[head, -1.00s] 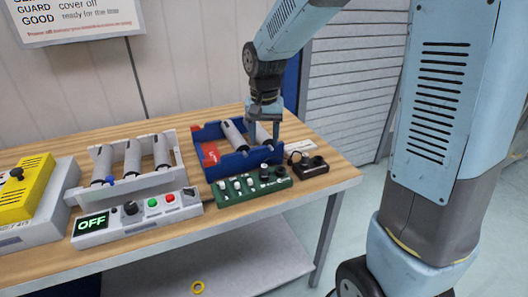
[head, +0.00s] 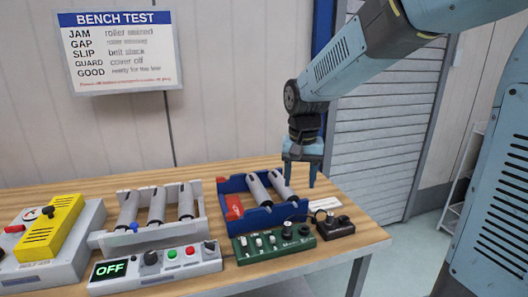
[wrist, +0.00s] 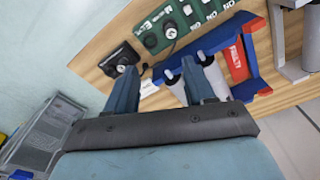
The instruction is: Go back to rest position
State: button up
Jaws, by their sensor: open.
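My gripper (head: 300,172) is open and empty. In the head view it hangs fingers-down above the right side of the blue tray (head: 263,219), clear of the rollers. Two grey rollers (head: 258,190) lie tilted in the tray beside a red area on its left. In the wrist view the two fingers (wrist: 160,92) are spread apart, with the blue tray (wrist: 250,88) and its red "FAULTY" label beyond them. My arm reaches in from the upper right of the head view.
A white rack (head: 112,243) with several rollers stands left of the tray. In front are a control box (head: 155,268) reading OFF, a green switch board (head: 273,246) and a small black box (head: 335,227). A yellow-topped unit (head: 52,228) sits far left. A sign (head: 117,52) hangs above.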

jog(key=s+d+r+n+t, duration=0.1)
jog(key=s+d+r+t, duration=0.1)
jog(key=s+d, duration=0.3)
jog(key=s+d+r+n+t, duration=0.1)
jog(key=s+d+r+t, duration=0.2)
jog(key=s, duration=0.9)
jog(key=d+r, duration=0.2)
jog(key=d, duration=0.1)
jog(key=shift+s+d, duration=0.25)
jog(key=shift+s, duration=0.05)
